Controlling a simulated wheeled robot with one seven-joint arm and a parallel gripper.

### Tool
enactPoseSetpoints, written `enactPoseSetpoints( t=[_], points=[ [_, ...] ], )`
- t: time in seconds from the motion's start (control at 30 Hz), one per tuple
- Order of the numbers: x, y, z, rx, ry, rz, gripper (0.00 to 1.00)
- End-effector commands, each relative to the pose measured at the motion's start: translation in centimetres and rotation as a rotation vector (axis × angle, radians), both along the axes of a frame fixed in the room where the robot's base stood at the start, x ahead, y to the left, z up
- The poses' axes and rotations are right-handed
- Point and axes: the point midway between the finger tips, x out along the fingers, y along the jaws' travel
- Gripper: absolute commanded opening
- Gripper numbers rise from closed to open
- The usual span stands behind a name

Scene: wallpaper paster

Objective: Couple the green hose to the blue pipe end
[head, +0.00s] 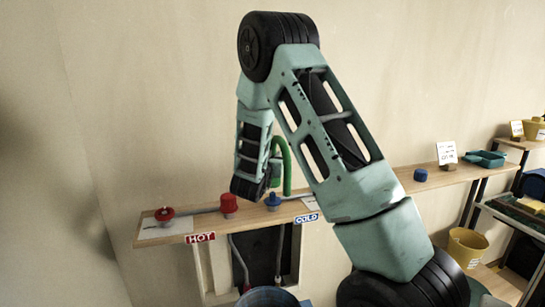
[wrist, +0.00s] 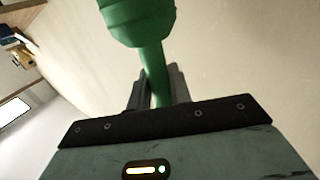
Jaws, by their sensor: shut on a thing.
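The green hose (head: 286,160) arches up beside my wrist in the head view. In the wrist view its thicker ribbed end (wrist: 138,18) is at the top, and the narrower hose runs down between my fingers. My gripper (wrist: 156,90) is shut on the hose; in the head view it is mostly hidden behind my dark wrist. The wrist view does not show the blue pipe end.
Red fittings (head: 229,204) (head: 165,214) stand left of the blue pipe end, by the red HOT sign (head: 201,238). The shelf (head: 345,203) continues right to a blue cylinder (head: 420,175) and a teal tray (head: 486,159). A yellow bucket (head: 467,247) stands lower right.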

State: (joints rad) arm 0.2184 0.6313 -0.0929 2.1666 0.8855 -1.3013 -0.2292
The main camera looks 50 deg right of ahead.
Motion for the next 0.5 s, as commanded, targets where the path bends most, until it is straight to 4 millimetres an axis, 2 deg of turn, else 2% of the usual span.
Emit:
enactPoseSetpoints(
  t=[0.03, 0.2, 0.5],
  points=[
    [0.03, 0.01, -0.8, -0.001, -0.002, 0.0, 0.0],
    [0.03, 0.01, -1.59, -0.001, -0.003, 0.0, 0.0],
    [0.02, -0.01, -1.61, -0.001, -0.003, 0.0, 0.0]
  ],
)
